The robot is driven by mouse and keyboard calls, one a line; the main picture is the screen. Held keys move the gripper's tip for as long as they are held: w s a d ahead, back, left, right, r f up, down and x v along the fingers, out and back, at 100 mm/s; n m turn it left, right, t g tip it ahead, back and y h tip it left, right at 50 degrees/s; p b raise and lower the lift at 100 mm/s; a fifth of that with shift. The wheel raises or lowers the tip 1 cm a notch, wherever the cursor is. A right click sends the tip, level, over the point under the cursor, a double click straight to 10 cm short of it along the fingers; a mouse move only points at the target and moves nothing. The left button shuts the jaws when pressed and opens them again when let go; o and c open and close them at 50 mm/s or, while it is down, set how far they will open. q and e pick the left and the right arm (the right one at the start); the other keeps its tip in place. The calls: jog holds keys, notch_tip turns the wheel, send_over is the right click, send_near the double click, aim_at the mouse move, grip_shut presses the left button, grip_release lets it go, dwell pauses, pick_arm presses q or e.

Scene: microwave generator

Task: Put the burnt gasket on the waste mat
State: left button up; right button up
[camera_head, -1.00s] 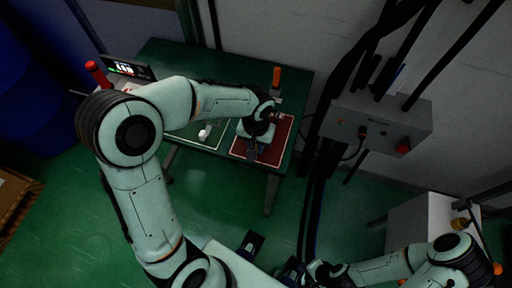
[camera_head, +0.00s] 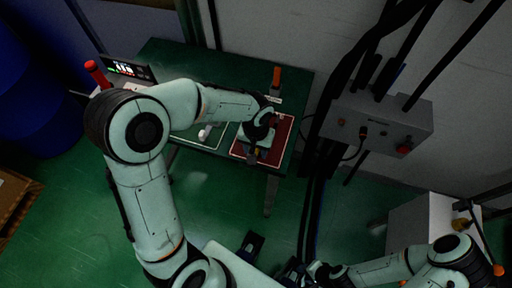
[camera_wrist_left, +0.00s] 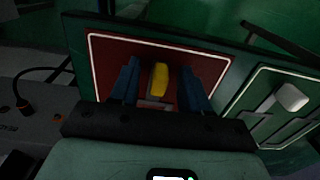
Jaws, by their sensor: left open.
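The red mat with a pale border (camera_head: 284,124), which I take for the waste mat, lies at the right end of the green table. It also fills the middle of the left wrist view (camera_wrist_left: 108,50). My left gripper (camera_head: 258,156) is over this mat. In the left wrist view its two blue fingers (camera_wrist_left: 160,85) stand apart, with a small yellow piece (camera_wrist_left: 160,79) between them and a grey part just below it. I cannot tell whether this is the burnt gasket. My right gripper (camera_head: 292,271) is low in the head view, dark and small.
A green mat with a pale outline (camera_wrist_left: 262,93) lies beside the red one, with a white piece (camera_wrist_left: 291,97) on it. An orange-handled tool (camera_head: 276,78) stands at the table's back edge. A grey control box (camera_head: 385,122) is right of the table.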

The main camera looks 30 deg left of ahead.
pick_arm(q)
notch_tip(320, 180, up, 12)
jog(key=p, duration=0.1)
jog(key=shift+r+p, duration=0.15)
jog(key=shift+p, duration=0.15)
pick_arm(e)
jog(key=shift+w+r, duration=0.2)
jog(key=shift+r, duration=0.3)
jog(key=shift+w+r, duration=0.15)
jog(key=shift+r, duration=0.3)
